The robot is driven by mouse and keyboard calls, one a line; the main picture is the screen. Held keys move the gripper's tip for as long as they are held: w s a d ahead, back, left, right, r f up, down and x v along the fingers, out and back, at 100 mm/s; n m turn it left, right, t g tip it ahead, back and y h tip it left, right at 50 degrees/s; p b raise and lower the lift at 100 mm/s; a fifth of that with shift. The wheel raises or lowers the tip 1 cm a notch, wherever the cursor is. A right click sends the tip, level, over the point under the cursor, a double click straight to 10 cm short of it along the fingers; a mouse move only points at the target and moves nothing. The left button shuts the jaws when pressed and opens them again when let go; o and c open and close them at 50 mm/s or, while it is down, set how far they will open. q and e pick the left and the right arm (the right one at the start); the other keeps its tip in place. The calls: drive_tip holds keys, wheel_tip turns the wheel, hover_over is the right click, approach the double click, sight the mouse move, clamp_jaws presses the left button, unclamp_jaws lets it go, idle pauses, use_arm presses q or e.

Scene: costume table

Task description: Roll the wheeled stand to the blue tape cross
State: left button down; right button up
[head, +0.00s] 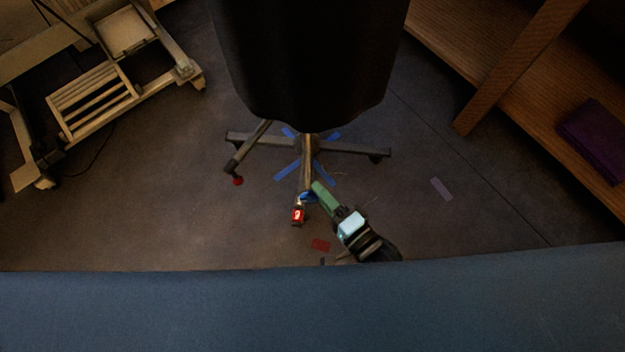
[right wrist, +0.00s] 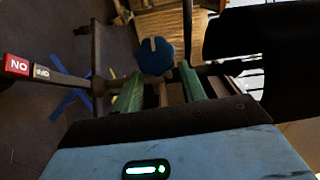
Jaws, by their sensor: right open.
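The wheeled stand (head: 306,60) is a dark draped form on a metal base with several spread legs. The blue tape cross (head: 288,171) is on the floor under and around the base; its strips show between the legs, and the middle is hidden. They also show in the right wrist view (right wrist: 70,98). My right gripper (head: 320,190) is open at that leg's outer end. Its green fingers (right wrist: 160,92) point toward the disc; I cannot tell whether they touch it. My left gripper is out of view.
A pale wooden frame (head: 95,100) stands at the left. A wooden shelf (head: 480,45) with a folded purple cloth (head: 595,135) is at the right. Floor on both sides is mostly clear.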

drive_tip(key=v, duration=0.3)
drive_tip(key=shift+s, duration=0.1)
idle(0.6)
